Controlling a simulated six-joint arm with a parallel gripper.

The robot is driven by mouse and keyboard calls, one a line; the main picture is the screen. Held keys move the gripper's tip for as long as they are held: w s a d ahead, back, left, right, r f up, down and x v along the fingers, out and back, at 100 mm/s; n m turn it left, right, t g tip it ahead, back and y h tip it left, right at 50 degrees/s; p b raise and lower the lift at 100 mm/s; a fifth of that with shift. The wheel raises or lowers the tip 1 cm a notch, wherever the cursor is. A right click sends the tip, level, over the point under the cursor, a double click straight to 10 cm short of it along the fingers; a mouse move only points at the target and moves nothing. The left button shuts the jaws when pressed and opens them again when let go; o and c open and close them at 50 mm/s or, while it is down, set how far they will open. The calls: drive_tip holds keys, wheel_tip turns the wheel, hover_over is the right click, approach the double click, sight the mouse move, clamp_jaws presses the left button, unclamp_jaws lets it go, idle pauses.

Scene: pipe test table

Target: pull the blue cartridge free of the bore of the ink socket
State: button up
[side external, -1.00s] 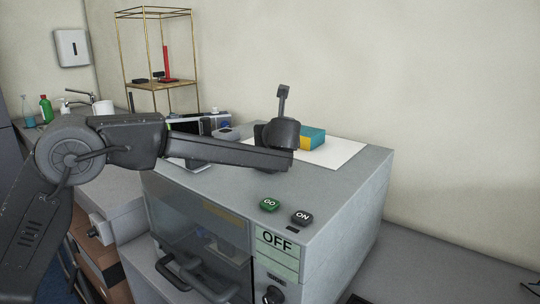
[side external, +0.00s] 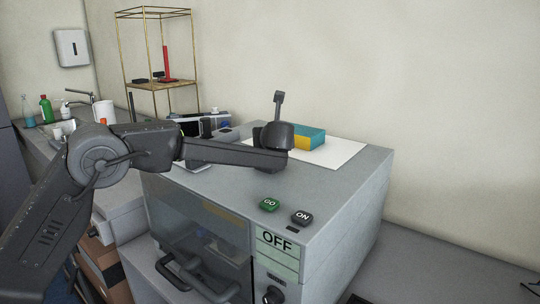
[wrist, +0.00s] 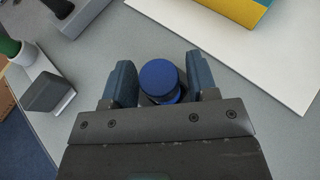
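The blue cartridge (wrist: 161,78) shows from above in the wrist view as a round cap with more blue below it. My gripper (wrist: 158,65) has one finger on its left and one on its right. The fingers stand apart, with a narrow gap at the right; contact at the left is hard to tell. The ink socket and its bore are mostly hidden under the cartridge and fingers. In the side external view my wrist is low over the top of the grey machine, and the fingertips and cartridge are hidden behind it.
A blue and yellow block (side external: 308,138) stands on a white sheet (side external: 341,152) behind my wrist. The green GO button (side external: 269,205) and dark ON button (side external: 302,217) are near the machine's front edge. A black block on a pale base (wrist: 50,93) is at left in the wrist view.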

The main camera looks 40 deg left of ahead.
drive_tip(key=c, duration=0.8)
drive_tip(key=shift+o, duration=0.2)
drive_tip(key=shift+r, duration=2.4)
drive_tip(key=shift+r, duration=0.1)
wheel_tip(320, 180, up, 8)
